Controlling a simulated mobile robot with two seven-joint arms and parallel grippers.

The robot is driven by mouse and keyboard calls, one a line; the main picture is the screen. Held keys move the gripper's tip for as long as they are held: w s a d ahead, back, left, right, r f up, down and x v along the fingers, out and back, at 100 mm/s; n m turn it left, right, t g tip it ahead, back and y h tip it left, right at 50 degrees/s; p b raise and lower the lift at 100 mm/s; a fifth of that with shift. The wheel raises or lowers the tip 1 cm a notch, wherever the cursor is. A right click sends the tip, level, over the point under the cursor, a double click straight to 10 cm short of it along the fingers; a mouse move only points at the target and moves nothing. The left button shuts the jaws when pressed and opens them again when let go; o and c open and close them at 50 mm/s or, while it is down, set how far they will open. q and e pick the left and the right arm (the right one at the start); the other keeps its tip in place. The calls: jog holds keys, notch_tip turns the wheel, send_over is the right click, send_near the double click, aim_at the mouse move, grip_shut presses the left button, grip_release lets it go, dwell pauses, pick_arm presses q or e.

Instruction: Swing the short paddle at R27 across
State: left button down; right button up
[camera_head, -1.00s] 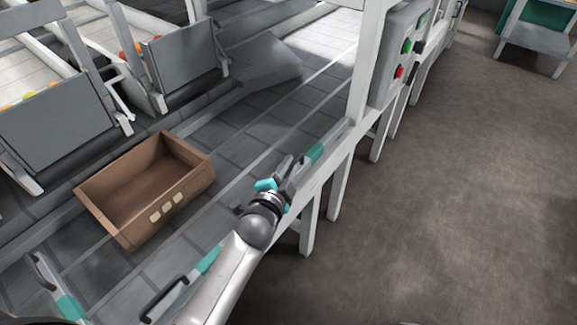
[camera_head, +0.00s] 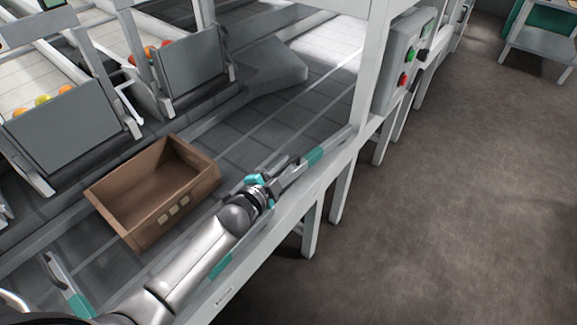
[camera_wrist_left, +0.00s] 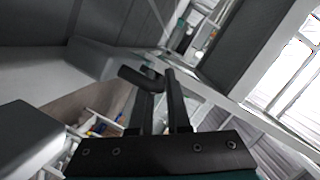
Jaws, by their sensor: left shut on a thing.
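My left gripper (camera_head: 287,168) is at the near rail of the belt, shut on a dark handle of a short paddle. In the head view the paddle's grey bar and teal end (camera_head: 314,156) lie along the rail. In the left wrist view the dark handle (camera_wrist_left: 138,77) shows at the tips of my gripper's fingers (camera_wrist_left: 160,80). My forearm covers part of the rail, with another teal piece (camera_head: 221,264) beside it. A label (camera_head: 224,297) on the rail is too small to read. My right gripper is not in view.
An open brown crate (camera_head: 200,186) sits on the grey belt, just beyond my left arm. Grey chute flaps (camera_head: 70,130) stand behind it, with tomatoes above. A post with a control box (camera_head: 403,62) rises beyond the gripper. Another teal-marked paddle (camera_head: 72,290) lies lower left. The floor right is clear.

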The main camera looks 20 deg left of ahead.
pick_arm(q)
jog(key=shift+w+a+r+m+h, duration=0.1)
jog(key=shift+w+a+m+h, duration=0.3)
jog(key=shift+a, duration=0.3)
jog(key=shift+w+a+m+h, duration=0.3)
jog(key=shift+w+a, duration=0.15)
jog(key=shift+a, duration=0.25)
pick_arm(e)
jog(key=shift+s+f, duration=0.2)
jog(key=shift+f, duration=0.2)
pick_arm(q)
jog(key=c, duration=1.2)
grip_release()
jog(key=shift+a, duration=0.1)
jog(key=shift+o, duration=0.2)
jog(key=p+v, duration=0.6)
jog(key=v, duration=0.9)
jog(key=shift+r, duration=0.25)
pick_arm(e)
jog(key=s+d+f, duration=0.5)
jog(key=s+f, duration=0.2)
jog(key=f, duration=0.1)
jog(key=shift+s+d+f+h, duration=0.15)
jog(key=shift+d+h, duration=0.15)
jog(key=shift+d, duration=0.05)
